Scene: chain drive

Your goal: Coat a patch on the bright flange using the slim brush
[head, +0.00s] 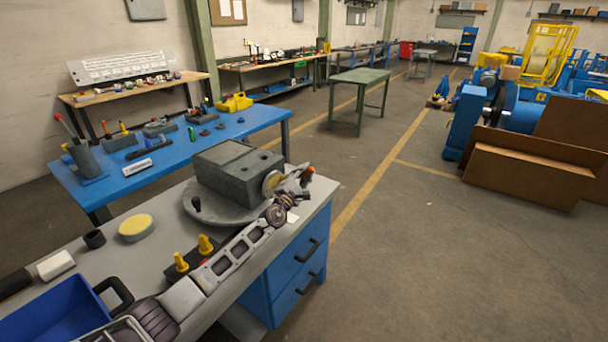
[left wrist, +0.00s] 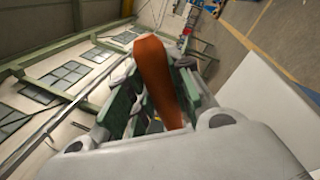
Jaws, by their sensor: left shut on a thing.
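A grey block-shaped housing (head: 238,172) stands on a round grey plate (head: 215,209) on the near workbench. A bright yellowish round flange (head: 271,182) shows on its right side, partly hidden by my gripper. My left gripper (head: 296,184) is beside this flange, shut on the slim brush. The brush's orange handle shows as a small bit in the head view (head: 308,171) and stands up between the fingers in the left wrist view (left wrist: 156,78). The bristles are hidden, so I cannot tell whether they touch the flange. My right gripper is not in view.
The near bench (head: 150,264) also holds a round tin with a yellow top (head: 136,228), a black cup (head: 94,239), a white block (head: 56,265), yellow knobs (head: 205,244) and a blue bin (head: 62,312). A blue table (head: 205,145) with tools stands behind. Open floor lies right.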

